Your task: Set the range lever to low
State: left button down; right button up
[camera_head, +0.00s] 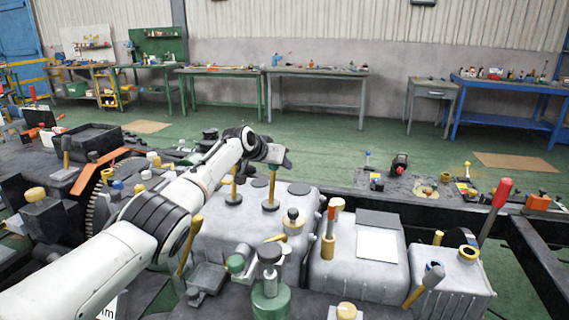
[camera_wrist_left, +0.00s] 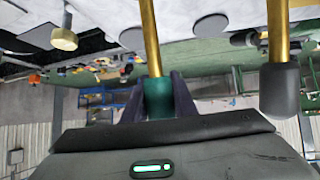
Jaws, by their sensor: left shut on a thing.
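A yellow lever (camera_head: 271,191) with a round dark base stands on the light grey housing (camera_head: 315,207). In the left wrist view its yellow rod (camera_wrist_left: 150,38) ends in a dark green grip (camera_wrist_left: 158,98). My left gripper (camera_head: 273,158) is at the top of this lever, its fingers (camera_wrist_left: 158,100) shut on the green grip from both sides. A second yellow lever (camera_head: 234,185) stands just left of it, its top hidden by my arm; a lever with a grey grip (camera_wrist_left: 279,92) shows beside mine in the wrist view. I cannot read any range marking. My right gripper is not in view.
A red-tipped lever (camera_head: 330,228), a black-knobbed cap (camera_head: 293,218) and a green post with a grey top (camera_head: 270,290) stand nearby. A tall red-handled lever (camera_head: 499,200) is at right. Workbenches (camera_head: 318,72) line the back wall, with open green floor before them.

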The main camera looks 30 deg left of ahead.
pick_arm(q)
jog(key=shift+r, duration=0.2)
jog(key=c, duration=1.7)
grip_release()
jog(key=shift+w, duration=0.1)
jog(key=shift+o, duration=1.2)
jog(key=shift+w+f, duration=0.1)
jog(key=shift+f, duration=0.1)
jog(key=shift+s+r, duration=0.1)
jog(key=shift+s, duration=0.1)
jog(key=shift+p+v, duration=0.5)
jog(key=shift+v, duration=0.5)
jog(key=v, duration=0.8)
